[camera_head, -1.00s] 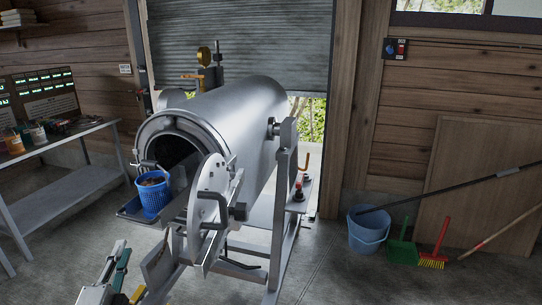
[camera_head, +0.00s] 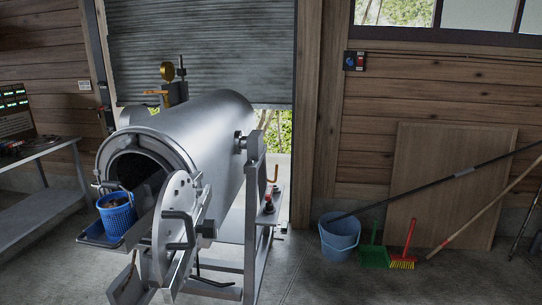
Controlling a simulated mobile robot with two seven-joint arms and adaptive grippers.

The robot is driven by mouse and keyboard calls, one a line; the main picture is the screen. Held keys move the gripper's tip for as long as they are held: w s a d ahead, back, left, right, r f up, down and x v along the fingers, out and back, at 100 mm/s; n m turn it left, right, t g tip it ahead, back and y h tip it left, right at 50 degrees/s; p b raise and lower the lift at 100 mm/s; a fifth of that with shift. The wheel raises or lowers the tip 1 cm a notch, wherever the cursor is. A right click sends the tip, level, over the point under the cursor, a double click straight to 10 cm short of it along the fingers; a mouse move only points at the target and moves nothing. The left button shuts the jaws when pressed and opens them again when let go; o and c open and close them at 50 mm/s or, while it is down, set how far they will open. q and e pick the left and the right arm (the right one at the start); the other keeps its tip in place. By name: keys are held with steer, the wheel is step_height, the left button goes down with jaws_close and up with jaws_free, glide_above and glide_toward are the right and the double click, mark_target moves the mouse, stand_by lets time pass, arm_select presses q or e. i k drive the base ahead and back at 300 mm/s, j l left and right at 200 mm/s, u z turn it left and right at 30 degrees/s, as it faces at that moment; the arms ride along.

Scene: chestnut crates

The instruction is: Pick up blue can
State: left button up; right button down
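No drink-type blue can shows; two blue containers are in view. A blue bucket (camera_head: 340,241) stands upright on the floor by the back wall, right of the metal machine, with a long dark pole across its rim. A blue perforated basket (camera_head: 116,221) with brown contents sits on the tray at the machine's open mouth. Neither of my grippers is in view.
A large metal drum machine (camera_head: 205,135) on a stand fills the left-centre. A green dustpan (camera_head: 373,256), a red broom (camera_head: 404,259) and a leaning wood panel (camera_head: 448,180) are right of the bucket. A metal table (camera_head: 45,155) stands left. The floor (camera_head: 330,285) before the bucket is clear.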

mark_target(117, 209)
steer(key=u, duration=1.25)
